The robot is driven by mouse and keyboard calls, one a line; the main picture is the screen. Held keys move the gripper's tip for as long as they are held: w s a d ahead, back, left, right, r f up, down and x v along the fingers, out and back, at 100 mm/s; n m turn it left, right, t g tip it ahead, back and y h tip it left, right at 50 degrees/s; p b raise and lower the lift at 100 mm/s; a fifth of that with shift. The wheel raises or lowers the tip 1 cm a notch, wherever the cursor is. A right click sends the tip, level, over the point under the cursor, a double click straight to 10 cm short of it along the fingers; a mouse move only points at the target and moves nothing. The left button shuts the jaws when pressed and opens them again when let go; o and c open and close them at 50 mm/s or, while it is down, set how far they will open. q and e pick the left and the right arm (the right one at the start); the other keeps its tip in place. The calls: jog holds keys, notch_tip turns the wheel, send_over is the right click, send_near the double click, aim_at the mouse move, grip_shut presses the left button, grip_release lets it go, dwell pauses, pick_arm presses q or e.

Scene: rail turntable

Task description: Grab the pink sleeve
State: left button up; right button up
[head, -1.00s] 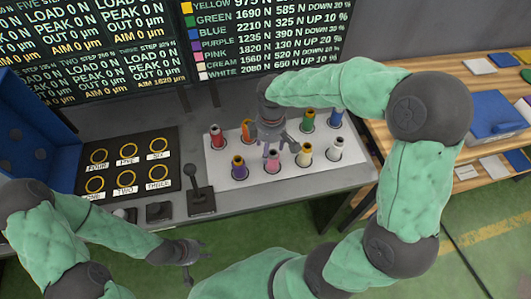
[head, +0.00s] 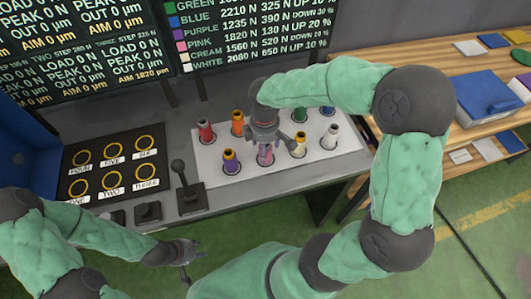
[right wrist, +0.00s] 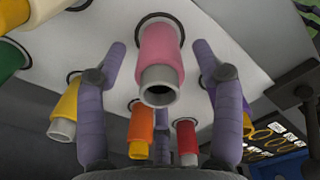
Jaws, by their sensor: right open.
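The pink sleeve (head: 265,157) stands upright in the front row of the white rack plate (head: 205,176), partly hidden by my right gripper (head: 267,138). In the right wrist view the pink sleeve (right wrist: 161,48) lies between the two spread purple fingers of my right gripper (right wrist: 160,50), with a gap on each side. That gripper is open and holds nothing. My left gripper (head: 190,262) is low in front of the bench, empty, with its fingers apart.
A purple sleeve (head: 230,161) and a cream sleeve (head: 298,146) flank the pink one; a white sleeve (head: 330,138) is farther right. Red (head: 206,131), orange (head: 238,123) and green (head: 300,114) sleeves stand behind.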

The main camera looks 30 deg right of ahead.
notch_tip(320, 180, down, 3)
jog(key=shift+f+b, duration=0.15)
jog(key=shift+b, duration=0.35)
grip_shut()
